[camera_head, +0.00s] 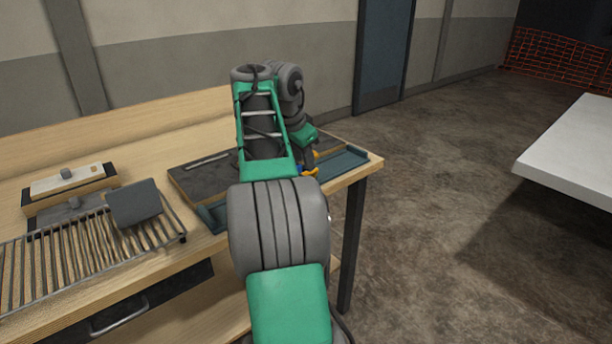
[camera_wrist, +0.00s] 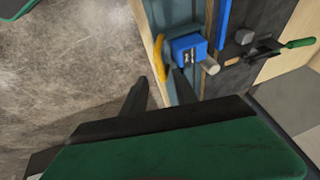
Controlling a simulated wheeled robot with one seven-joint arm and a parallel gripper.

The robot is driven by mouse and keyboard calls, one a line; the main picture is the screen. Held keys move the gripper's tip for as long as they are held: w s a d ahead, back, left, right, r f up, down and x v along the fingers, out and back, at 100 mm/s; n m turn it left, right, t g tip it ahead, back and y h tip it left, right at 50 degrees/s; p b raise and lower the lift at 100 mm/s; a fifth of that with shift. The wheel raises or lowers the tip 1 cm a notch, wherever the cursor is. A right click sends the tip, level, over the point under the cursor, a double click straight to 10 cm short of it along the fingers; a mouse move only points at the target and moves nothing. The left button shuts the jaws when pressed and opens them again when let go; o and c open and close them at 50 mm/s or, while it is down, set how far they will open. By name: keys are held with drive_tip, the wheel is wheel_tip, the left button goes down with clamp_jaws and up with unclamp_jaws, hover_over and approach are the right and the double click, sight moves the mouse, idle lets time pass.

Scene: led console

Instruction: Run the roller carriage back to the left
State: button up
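The roller carriage looks to be the blue block (camera_wrist: 188,50) with a pale cylindrical roller (camera_wrist: 210,66), seen in the wrist view on a teal rail (camera_wrist: 186,14) at the board's edge. A curved yellow piece (camera_wrist: 160,58) is beside the block. My gripper (camera_wrist: 159,88) is open, its two dark fingers apart with nothing visible between them. The fingertips are close to the block; I cannot tell whether the right finger touches it. In the head view my arm hides most of the carriage area, with only bits of blue and yellow showing near the right end of the teal rail (camera_head: 345,162).
The dark board (camera_head: 198,182) lies on a wooden bench. A lever with a green handle (camera_wrist: 299,43) and a blue bar (camera_wrist: 223,18) are on the board. A slatted rack (camera_head: 75,250) with a grey plate (camera_head: 134,203) is at left. Open floor (camera_head: 440,220) lies right.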

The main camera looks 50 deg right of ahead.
sight(306, 174)
drive_tip(key=b+x, duration=0.1)
drive_tip(key=x, duration=0.3)
drive_tip(key=shift+f, duration=0.1)
clamp_jaws()
idle(1.3)
